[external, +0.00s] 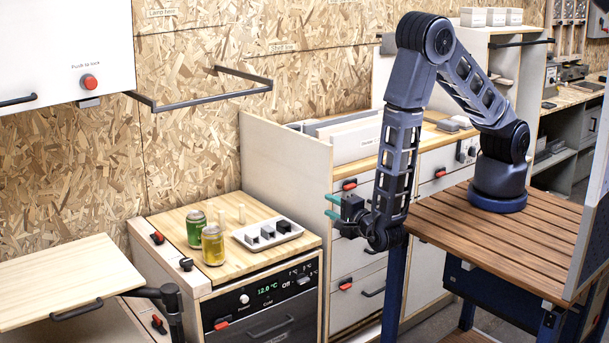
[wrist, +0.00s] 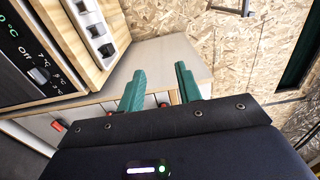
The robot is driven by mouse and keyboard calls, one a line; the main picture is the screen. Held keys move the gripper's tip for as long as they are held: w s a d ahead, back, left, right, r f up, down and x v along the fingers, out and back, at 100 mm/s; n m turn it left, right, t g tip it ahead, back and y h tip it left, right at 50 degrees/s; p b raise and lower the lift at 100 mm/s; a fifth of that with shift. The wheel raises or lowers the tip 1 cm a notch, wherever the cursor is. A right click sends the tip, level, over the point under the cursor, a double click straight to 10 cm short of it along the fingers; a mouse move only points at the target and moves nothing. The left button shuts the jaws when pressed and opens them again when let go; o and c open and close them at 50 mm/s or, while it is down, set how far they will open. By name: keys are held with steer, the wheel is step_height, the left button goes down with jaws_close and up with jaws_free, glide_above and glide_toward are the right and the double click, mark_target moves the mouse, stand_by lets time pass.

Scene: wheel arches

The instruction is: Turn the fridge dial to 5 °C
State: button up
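The fridge (external: 262,305) has a black front panel below a wooden top. Its green display (external: 267,287) reads 12.0 °C. The dial (wrist: 40,75) shows at the left edge of the wrist view, on the black panel with "Off" and several temperature marks around it. Which mark it points to is too small to tell. The fingers (wrist: 160,82) also show in the wrist view, away from the dial and touching nothing there.
A green can (external: 196,229), a yellow can (external: 213,246) and a white tray (external: 254,241) with dark blocks stand on the fridge top. Drawers (external: 350,256) with red latches stand to the right. A raised wooden flap (external: 62,281) is at the left.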

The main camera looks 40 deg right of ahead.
glide_toward(305, 282)
steer(key=w, duration=0.8)
steer(key=shift+w+d, duration=0.1)
steer(key=shift+w, duration=0.15)
jaws_close()
